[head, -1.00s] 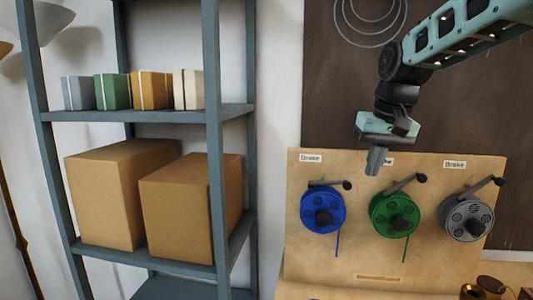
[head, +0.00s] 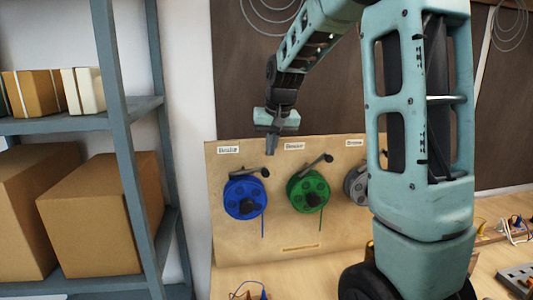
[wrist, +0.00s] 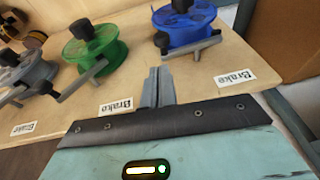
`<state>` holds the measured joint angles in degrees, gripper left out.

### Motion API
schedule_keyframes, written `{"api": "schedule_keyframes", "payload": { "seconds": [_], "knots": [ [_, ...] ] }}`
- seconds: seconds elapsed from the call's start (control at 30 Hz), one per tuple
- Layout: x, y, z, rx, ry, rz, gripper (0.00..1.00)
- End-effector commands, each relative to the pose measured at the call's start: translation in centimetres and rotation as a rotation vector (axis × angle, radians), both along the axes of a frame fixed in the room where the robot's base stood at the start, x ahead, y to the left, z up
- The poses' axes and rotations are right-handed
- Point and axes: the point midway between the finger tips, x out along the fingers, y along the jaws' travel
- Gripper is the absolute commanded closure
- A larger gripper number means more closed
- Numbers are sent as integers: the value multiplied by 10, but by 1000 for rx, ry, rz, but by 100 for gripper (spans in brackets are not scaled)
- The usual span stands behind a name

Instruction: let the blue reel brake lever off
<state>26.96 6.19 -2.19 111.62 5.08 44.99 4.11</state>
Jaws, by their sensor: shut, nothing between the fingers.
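The blue reel (head: 240,207) is on the left of an upright wooden board. Its brake lever (head: 250,173) lies nearly level above it, with a black knob at the right end. In the wrist view the blue reel (wrist: 197,22) is at the top, with its lever (wrist: 193,49) along its lower edge. My gripper (head: 271,150) is shut and empty, above and slightly right of the blue lever's knob. In the wrist view its fingers (wrist: 158,88) point toward the board between the blue and green levers, apparently touching neither.
The green reel (head: 299,197), its lever tilted up to the right, is close right of the blue one. A grey reel (head: 354,188) is partly hidden by my arm. "Brake" labels (head: 228,150) sit above the reels. A shelf (head: 125,130) with boxes stands left.

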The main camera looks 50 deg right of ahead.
Motion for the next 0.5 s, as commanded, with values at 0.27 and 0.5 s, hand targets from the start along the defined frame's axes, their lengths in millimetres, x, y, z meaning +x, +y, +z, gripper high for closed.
{"api": "schedule_keyframes", "payload": {
  "seconds": [0.27, 0.5],
  "knots": [
    [5, 8, -29, 1, 2, 2, 100],
    [6, 9, -34, 0, -1, 1, 100]
  ]
}}
